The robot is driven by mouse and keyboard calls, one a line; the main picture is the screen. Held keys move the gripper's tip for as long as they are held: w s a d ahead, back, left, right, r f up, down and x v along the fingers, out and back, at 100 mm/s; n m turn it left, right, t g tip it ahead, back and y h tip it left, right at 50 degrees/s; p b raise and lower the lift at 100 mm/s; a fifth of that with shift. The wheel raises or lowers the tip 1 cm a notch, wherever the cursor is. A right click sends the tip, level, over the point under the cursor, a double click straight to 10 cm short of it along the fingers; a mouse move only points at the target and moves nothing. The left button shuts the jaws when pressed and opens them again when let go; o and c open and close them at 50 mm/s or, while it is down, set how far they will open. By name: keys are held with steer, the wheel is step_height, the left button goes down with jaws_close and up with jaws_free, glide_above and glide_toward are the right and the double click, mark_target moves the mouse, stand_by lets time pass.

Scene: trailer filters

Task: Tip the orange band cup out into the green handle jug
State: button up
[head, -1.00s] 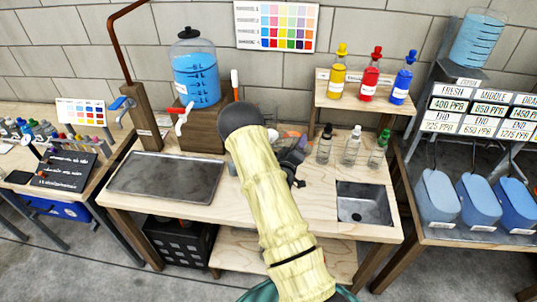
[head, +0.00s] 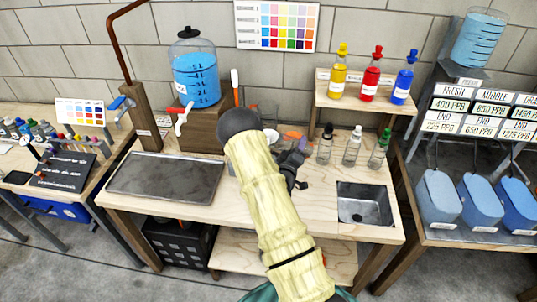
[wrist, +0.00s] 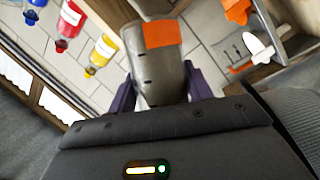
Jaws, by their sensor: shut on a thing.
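The orange band cup (wrist: 157,60) is a clear cup with an orange patch on its side. In the wrist view it sits between the two purple fingers of my gripper (wrist: 158,88), which is shut on it. In the head view my arm covers most of the gripper (head: 296,146), which is over the bench right of the blue water dispenser. A bit of orange (head: 270,137) shows beside it. I cannot make out the green handle jug in either view; it may be hidden behind my arm. The cup's contents are not clear.
The blue dispenser (head: 196,78) stands at the back left, behind a dark tray (head: 167,178). Three small bottles (head: 352,146) stand right of my gripper, one green-capped. Yellow, red and blue bottles stand on a raised shelf (head: 352,101). A sink (head: 364,203) is at the right.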

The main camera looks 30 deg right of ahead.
steer(key=shift+s+r, duration=0.15)
steer(key=shift+a, duration=0.15)
stand_by(0.4)
steer(key=shift+d+r+n, duration=0.15)
steer(key=shift+d+n, duration=0.05)
steer(key=shift+n, duration=0.1)
steer(key=shift+w+a+r+n+p, duration=0.15)
steer(key=shift+w+r+n+p, duration=0.1)
steer(key=shift+n+p, duration=0.15)
stand_by(0.6)
steer(key=shift+s+d+r+t, duration=0.1)
steer(key=shift+s+d+t, duration=0.15)
steer(key=shift+d+t, duration=0.05)
steer(key=shift+w+a, duration=0.1)
steer(key=shift+a, duration=0.35)
steer(key=shift+n, duration=0.3)
